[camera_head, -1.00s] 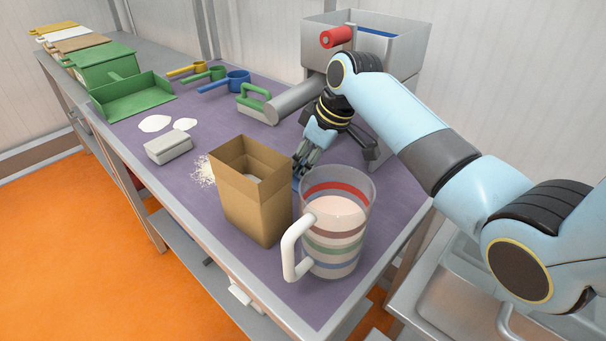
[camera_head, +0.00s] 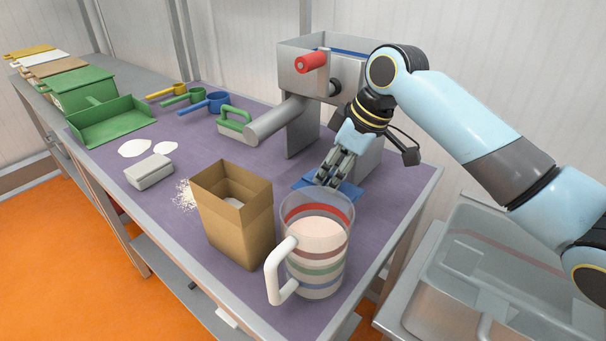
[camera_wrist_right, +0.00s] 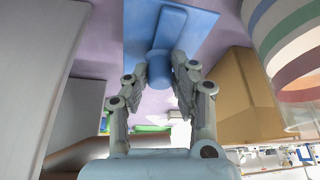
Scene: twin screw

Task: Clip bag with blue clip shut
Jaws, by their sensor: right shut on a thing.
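The brown bag (camera_head: 236,222) stands upright on the table, its top wide open. My right gripper (camera_head: 326,181) is behind the bag and the striped mug, low over the table. It is shut on a flat blue piece (camera_head: 348,191), partly hidden by the mug and the fingers. In the right wrist view, the blue piece (camera_wrist_right: 140,28) is a plate with a raised bar and a rounded knob (camera_wrist_right: 160,68) between my fingers (camera_wrist_right: 158,100). I cannot tell for sure that it is the blue clip. The bag (camera_wrist_right: 242,92) is apart from it there. My left gripper is out of view.
A striped mug (camera_head: 318,262) with pale contents stands right beside the bag. A grey block (camera_head: 149,171), white powder, a green-handled tool (camera_head: 233,121) and coloured scoops lie to the left.

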